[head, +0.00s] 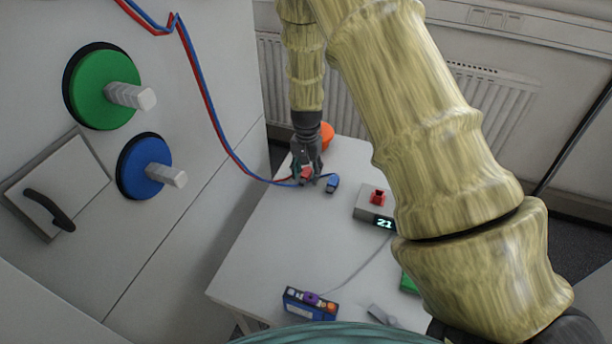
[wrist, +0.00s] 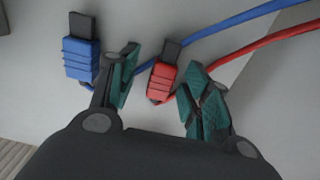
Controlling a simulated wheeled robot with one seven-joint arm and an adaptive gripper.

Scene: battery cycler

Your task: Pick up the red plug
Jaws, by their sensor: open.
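The red plug (wrist: 163,80) lies on the white table, with its dark tip pointing up in the wrist view and a red cable attached. My gripper (wrist: 160,82) is open, with its green-padded fingers to either side of the red plug. In the head view the red plug (head: 306,173) is partly covered by my gripper (head: 311,182), which points down at the table. The blue plug (wrist: 80,55) lies just left of the left finger in the wrist view; in the head view it is right of the gripper (head: 333,184).
The red and blue cables (head: 215,125) hang from the cabinet on the left. On the table (head: 262,245) are a grey box with a red top and display (head: 376,205), a blue box with knobs (head: 310,303) and an orange round object (head: 326,136). The table's front left is clear.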

